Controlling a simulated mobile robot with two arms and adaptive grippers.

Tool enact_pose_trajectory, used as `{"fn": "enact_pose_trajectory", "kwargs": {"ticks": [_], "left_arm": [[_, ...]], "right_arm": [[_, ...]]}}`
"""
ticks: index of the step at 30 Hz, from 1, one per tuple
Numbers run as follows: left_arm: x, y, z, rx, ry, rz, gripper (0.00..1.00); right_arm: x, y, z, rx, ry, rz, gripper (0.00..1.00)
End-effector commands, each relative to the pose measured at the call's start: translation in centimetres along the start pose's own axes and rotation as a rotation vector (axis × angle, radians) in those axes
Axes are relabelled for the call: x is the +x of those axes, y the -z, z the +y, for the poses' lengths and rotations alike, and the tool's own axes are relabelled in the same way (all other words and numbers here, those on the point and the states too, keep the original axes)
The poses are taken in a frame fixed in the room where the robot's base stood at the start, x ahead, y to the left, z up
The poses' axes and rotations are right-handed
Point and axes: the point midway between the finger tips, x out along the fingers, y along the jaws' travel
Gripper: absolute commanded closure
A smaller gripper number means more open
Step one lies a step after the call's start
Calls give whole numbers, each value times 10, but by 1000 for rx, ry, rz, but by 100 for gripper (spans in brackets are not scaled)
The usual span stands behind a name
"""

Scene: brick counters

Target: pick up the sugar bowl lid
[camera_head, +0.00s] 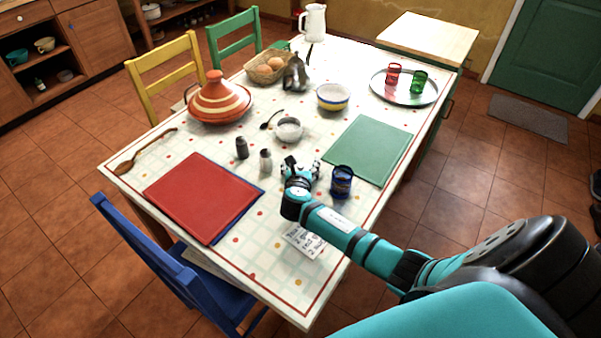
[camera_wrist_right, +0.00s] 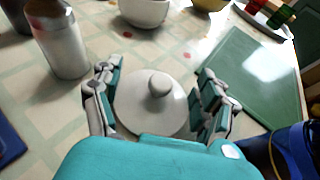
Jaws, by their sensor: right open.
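The sugar bowl lid (camera_wrist_right: 152,105) is a pale round disc with a round knob on top, lying on the table in the right wrist view. My right gripper (camera_head: 301,166) is open, with one finger on each side of the lid; in the wrist view the gripper (camera_wrist_right: 157,80) frames it, and I see no firm grip on it. In the head view the lid is mostly hidden by the gripper. A small whitish bowl (camera_head: 288,129) stands just beyond; its lower part shows in the wrist view (camera_wrist_right: 144,12). My left gripper is not in view.
Close by stand a metal-topped shaker (camera_head: 265,160), a dark shaker (camera_head: 242,148) and a dark blue jar (camera_head: 341,182). A green board (camera_head: 368,149) lies to the right, a red board (camera_head: 203,196) to the left. A tagine (camera_head: 218,101) stands farther back.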

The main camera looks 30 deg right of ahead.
Motion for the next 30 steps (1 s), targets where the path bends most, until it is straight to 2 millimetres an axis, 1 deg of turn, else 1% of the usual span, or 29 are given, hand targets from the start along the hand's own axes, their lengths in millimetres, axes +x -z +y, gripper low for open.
{"fn": "enact_pose_trajectory", "kwargs": {"ticks": [3,4,18,21,30], "left_arm": [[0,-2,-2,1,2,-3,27],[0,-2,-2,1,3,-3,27],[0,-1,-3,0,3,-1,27],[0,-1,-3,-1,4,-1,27],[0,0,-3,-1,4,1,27]], "right_arm": [[0,0,0,0,0,0,25],[0,0,0,0,0,0,27],[-1,0,0,0,0,1,89],[-1,1,0,0,0,2,100],[-1,3,0,0,1,6,100]]}}
